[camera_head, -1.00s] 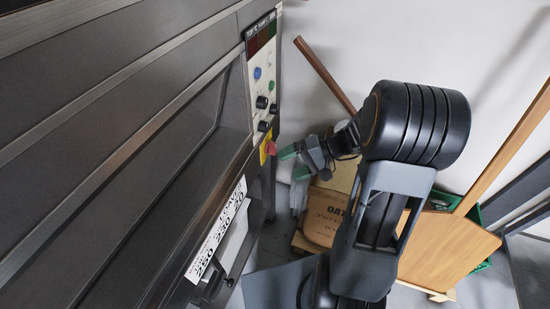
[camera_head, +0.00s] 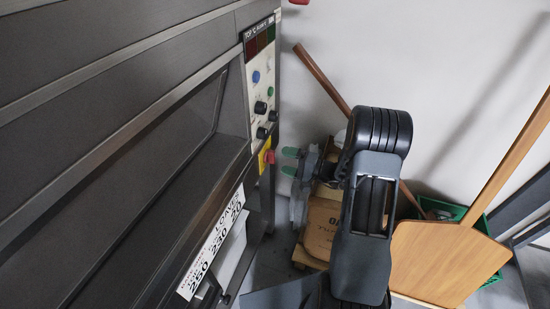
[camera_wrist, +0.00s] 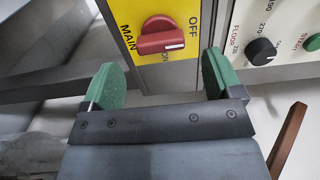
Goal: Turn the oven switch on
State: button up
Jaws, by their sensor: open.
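The oven switch (camera_wrist: 162,37) is a red rotary knob on a yellow plate (camera_wrist: 120,12) marked MAIN, OFF and ON. In the wrist view its bar lies nearly level, with the white mark at the right end, just below the OFF label. In the head view the switch (camera_head: 269,156) is small, low on the oven's right edge. My gripper (camera_wrist: 160,80) is open and empty, with green fingertips spread wider than the knob and apart from it. In the head view my gripper (camera_head: 290,162) is just right of the switch.
The oven (camera_head: 110,130) fills the left side, with a control panel (camera_head: 261,80) of knobs above the switch.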

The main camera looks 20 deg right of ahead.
aim_at(270, 157)
jog(key=shift+x, duration=2.4)
jog(key=c, duration=0.9)
jog(key=shift+m, duration=0.3)
jog(key=shift+m+p, duration=2.2)
jog(key=shift+m, duration=6.4)
